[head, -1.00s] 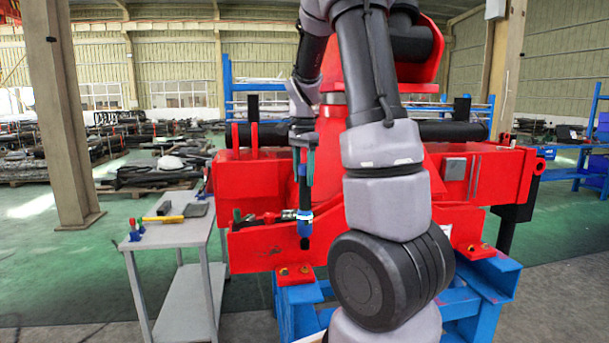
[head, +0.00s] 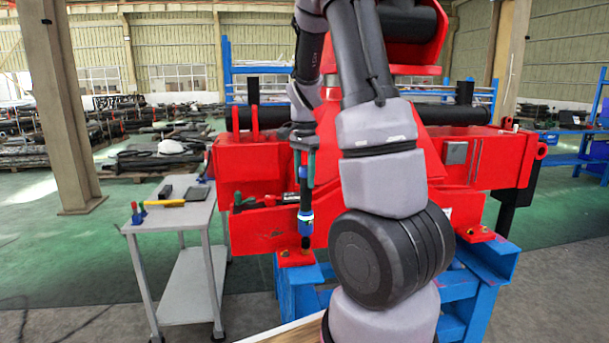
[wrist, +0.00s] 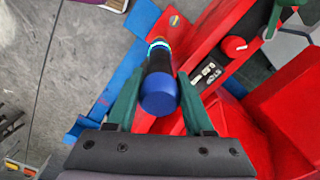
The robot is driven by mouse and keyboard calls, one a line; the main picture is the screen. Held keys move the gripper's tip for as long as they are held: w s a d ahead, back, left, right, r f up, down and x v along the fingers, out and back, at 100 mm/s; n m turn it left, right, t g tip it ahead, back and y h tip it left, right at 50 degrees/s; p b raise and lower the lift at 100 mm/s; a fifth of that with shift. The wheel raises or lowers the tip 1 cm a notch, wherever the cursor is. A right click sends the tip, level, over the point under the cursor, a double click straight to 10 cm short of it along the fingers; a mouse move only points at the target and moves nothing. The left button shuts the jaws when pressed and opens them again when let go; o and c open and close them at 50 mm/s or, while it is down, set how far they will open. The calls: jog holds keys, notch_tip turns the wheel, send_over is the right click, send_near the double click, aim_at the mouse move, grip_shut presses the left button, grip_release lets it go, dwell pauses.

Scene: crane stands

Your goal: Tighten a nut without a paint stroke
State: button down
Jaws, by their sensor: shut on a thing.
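My gripper (head: 304,180) is shut on a dark power tool with a blue end and a glowing ring (head: 305,222). The tool hangs upright, its black tip just above or on the right nut of the left red foot plate (head: 297,260); contact cannot be told. The left nut (head: 285,253) on that plate is orange-brown. Another red foot plate (head: 477,236) with small nuts is at right. In the wrist view, the tool's blue cap (wrist: 158,94) sits between my green fingers (wrist: 158,82), and a nut (wrist: 175,21) with a yellowish top shows beyond it. Paint marks are too small to judge.
A grey table (head: 170,222) at left bears coloured markers (head: 138,212), a yellow-handled hammer (head: 170,203) and a black box. The red crane body (head: 265,175) rises close behind the tool. Blue stands (head: 480,290) carry it. Floor left of the table is clear.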

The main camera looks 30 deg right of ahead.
aim_at(304, 167)
jog(key=shift+f, duration=1.15)
dwell(3.4)
jog(key=shift+r, duration=0.15)
jog(key=shift+r, duration=2.55)
